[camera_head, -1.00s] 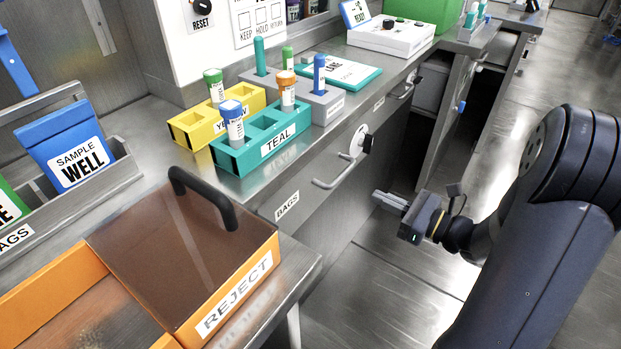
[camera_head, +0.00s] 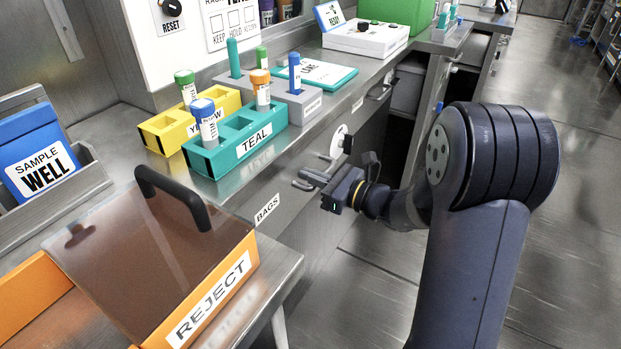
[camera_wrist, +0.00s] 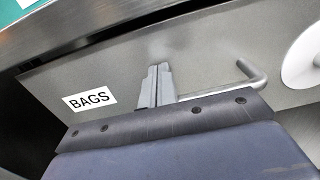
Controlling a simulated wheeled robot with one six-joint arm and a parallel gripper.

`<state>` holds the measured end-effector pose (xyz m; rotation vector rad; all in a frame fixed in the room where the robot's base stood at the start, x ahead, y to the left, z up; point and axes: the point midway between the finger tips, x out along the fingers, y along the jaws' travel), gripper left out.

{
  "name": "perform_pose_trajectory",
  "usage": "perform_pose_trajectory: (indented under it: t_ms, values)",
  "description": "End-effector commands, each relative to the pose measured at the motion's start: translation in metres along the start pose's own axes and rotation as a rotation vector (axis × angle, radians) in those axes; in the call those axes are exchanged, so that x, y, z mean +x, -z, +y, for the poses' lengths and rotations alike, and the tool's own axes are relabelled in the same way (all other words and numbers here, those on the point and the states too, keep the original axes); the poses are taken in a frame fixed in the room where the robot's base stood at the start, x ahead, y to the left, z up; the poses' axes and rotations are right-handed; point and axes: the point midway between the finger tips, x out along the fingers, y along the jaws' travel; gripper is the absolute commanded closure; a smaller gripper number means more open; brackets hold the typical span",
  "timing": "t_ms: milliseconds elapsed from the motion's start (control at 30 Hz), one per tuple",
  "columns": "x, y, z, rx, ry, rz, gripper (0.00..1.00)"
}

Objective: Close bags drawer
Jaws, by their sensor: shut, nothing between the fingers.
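The bags drawer's grey front (camera_wrist: 120,72) fills the middle of the wrist view, with its white BAGS label (camera_wrist: 89,99) at left and its bar handle (camera_wrist: 262,78) at right. A dark strip runs along the front's top edge under the counter. I cannot tell how far the drawer stands out. In the head view the label (camera_head: 267,208) shows below the counter edge. My gripper (camera_wrist: 157,75) is shut and empty, its fingers pointing at the front between label and handle. I cannot tell whether they touch it. In the head view my gripper (camera_head: 306,179) partly hides the handle.
A white round disc with a dark knob (camera_head: 343,142) is right of the handle. Racks, including the teal one (camera_head: 235,150), stand on the counter above. The orange REJECT bin (camera_head: 205,300) is at front left. Open floor (camera_head: 570,200) lies to the right.

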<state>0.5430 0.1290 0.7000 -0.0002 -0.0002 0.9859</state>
Motion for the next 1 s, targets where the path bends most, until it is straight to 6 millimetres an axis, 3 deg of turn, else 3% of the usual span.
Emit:
perform_pose_trajectory:
  t_ms: [367,700,1000]
  values:
    - [0.003,0.000,0.000,0.000,0.000,0.000,1.00]
    - [0.045,0.000,0.000,0.000,-0.002,0.000,1.00]
    - [0.049,-0.002,-0.001,-0.001,0.001,-0.002,1.00]
